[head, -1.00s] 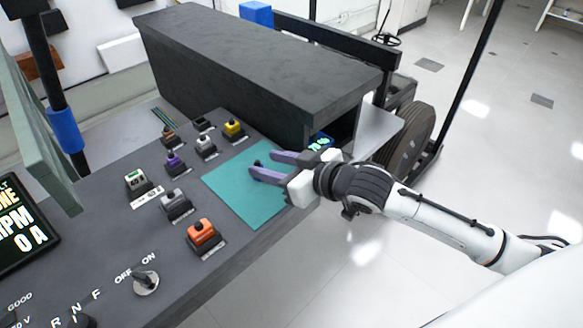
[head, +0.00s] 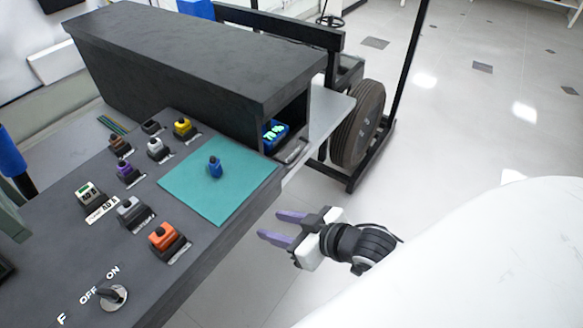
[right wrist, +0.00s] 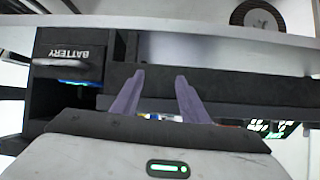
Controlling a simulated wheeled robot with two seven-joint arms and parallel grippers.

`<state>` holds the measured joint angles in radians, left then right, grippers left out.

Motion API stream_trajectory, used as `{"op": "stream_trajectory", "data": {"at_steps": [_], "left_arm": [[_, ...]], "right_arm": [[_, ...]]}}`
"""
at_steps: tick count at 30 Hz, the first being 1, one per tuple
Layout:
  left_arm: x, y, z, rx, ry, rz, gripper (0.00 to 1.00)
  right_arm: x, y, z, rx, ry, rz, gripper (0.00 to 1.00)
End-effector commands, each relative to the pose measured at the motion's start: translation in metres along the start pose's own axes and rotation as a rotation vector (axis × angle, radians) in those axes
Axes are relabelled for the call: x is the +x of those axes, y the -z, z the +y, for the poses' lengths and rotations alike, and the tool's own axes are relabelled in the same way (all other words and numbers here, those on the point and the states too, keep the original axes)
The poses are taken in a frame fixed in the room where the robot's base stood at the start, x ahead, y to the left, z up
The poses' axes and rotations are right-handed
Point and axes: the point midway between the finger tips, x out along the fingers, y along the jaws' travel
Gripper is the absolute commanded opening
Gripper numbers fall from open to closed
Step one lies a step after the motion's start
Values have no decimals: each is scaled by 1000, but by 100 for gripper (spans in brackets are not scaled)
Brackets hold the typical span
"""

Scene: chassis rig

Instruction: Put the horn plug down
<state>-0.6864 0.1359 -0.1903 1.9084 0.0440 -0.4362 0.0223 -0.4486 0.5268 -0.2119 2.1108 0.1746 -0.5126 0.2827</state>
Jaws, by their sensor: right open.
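A small blue plug (head: 215,168), which I take to be the horn plug, stands upright on the teal mat (head: 200,200). Nothing is touching it but the mat. My right gripper (head: 269,225) is open and empty, its two purple fingers apart. It is off the console's right edge, to the right of and nearer than the mat, clear of the plug. The same fingers show apart in the right wrist view (right wrist: 160,76). My left gripper is not in view.
Several coloured plugs in sockets, including an orange one (head: 163,237) and a yellow one (head: 183,127), stand left of the mat. A dark housing (head: 190,55) rises behind it, with a lit blue battery unit (head: 274,136) in its opening. Open floor lies to the right.

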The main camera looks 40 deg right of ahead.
Motion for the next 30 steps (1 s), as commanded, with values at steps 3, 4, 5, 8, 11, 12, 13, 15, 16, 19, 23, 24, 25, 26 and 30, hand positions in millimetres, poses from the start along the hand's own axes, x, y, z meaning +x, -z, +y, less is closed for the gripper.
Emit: {"op": "stream_trajectory", "data": {"at_steps": [3,4,5,8,11,12,13,15,16,19,23,24,25,26,30], "left_arm": [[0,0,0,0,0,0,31],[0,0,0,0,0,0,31],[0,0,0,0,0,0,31],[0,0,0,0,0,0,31],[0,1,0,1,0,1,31],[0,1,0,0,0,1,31],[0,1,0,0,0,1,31],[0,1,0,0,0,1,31],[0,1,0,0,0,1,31],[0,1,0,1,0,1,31],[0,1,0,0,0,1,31],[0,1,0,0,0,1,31],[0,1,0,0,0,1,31],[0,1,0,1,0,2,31],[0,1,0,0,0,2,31]], "right_arm": [[-1,-87,-26,51,-34,-113,40],[-3,-104,-33,58,-40,-137,40],[-5,-119,-40,62,-45,-158,40],[-12,-155,-58,69,-54,-213,40],[-15,-172,-67,70,-56,-239,40],[-16,-174,-68,69,-57,-242,40],[-16,-175,-69,68,-57,-244,40],[-16,-175,-69,66,-57,-244,40],[-16,-174,-68,66,-57,-243,40],[-16,-174,-68,67,-56,-243,40],[-16,-174,-68,67,-56,-243,40],[-16,-174,-68,68,-56,-243,40],[-16,-174,-68,68,-56,-242,40],[-16,-174,-68,68,-56,-242,40],[-16,-174,-68,68,-56,-242,31]]}}
